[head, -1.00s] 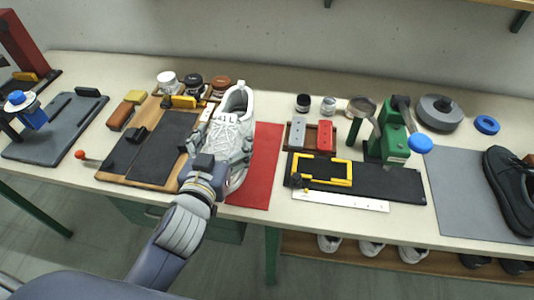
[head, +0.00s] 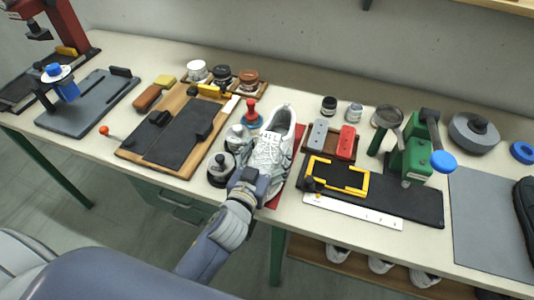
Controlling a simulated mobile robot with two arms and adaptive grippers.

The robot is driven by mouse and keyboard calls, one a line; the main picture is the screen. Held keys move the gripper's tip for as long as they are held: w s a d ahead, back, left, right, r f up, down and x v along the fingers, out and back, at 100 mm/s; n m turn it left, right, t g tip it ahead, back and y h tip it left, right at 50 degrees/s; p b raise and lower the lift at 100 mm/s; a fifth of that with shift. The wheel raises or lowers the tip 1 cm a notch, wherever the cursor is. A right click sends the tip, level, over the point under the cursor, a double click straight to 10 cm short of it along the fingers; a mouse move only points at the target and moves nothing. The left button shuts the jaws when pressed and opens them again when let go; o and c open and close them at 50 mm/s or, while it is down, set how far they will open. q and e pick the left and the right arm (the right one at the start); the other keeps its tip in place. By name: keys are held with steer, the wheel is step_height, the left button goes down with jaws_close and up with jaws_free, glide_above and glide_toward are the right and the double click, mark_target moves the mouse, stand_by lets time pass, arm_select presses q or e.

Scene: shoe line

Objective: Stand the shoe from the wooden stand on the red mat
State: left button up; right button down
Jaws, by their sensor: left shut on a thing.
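The white lace-up shoe (head: 271,155) is upright, toe toward me and heel toward the wall. My left gripper (head: 256,168) is shut on it near the toe end and hides part of its front. The shoe is over the red mat (head: 274,201) and covers most of it; only strips of red show at its edges. I cannot tell whether the sole touches the mat. The wooden stand (head: 131,154) with black pads lies to the left and holds no shoe. My right gripper is not in view.
Close left of the shoe stand a red-handled tool (head: 251,113) and a round black-knobbed piece (head: 221,169). To the right are a wooden tray (head: 342,158), a black board with a yellow frame (head: 341,172) and a green press (head: 417,158). Jars stand behind.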

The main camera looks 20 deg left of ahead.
arm_select(q)
steer(key=shift+r, duration=0.15)
steer(key=o, duration=1.3)
steer(key=shift+f, duration=0.25)
steer(key=shift+o, duration=0.2)
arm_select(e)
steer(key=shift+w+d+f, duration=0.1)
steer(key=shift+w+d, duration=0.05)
arm_select(q)
steer(key=shift+r, duration=0.25)
steer(key=s, duration=0.3)
steer(key=s+r+b, duration=0.1)
steer(key=s, duration=0.3)
steer(key=s+b, duration=0.1)
steer(key=s, duration=0.2)
steer(key=shift+s+a+r, duration=0.15)
steer(key=shift+s+a, duration=0.1)
steer(key=shift+s, duration=0.1)
steer(key=shift+s+r+b, duration=0.2)
steer(key=shift+s+b, duration=0.15)
steer(key=shift+s, duration=0.25)
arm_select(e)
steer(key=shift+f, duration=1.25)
